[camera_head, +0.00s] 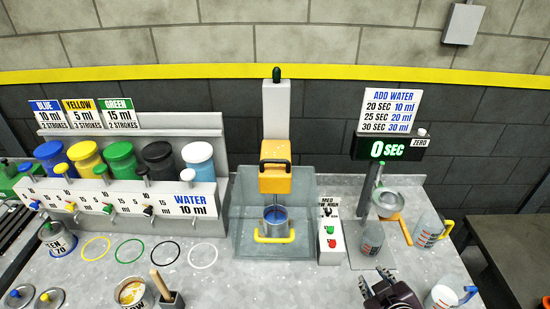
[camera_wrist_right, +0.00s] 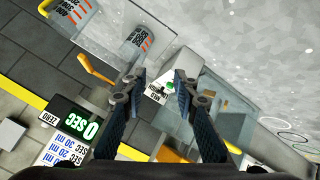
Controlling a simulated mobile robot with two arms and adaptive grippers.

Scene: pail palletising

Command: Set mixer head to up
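The mixer stands at the middle of the bench. Its orange mixer head (camera_head: 275,180), with a black handle (camera_head: 275,162) on its front, sits low on the grey column (camera_head: 276,110). A metal cup (camera_head: 276,224) with blue contents is just below the head; I cannot tell whether any tool dips into it. My right gripper (camera_head: 388,286) is right of the mixer near the bench front, apart from it. In the right wrist view, its fingers (camera_wrist_right: 159,75) are spread with nothing between them. My left gripper is not in view.
A control box (camera_head: 330,240) with green and red buttons stands right of the mixer. Farther right are a funnel stand (camera_head: 388,197) and clear jugs (camera_head: 430,230). Paint dispensers (camera_head: 120,160) line the left, and a handled tool (camera_head: 163,285) stands in front.

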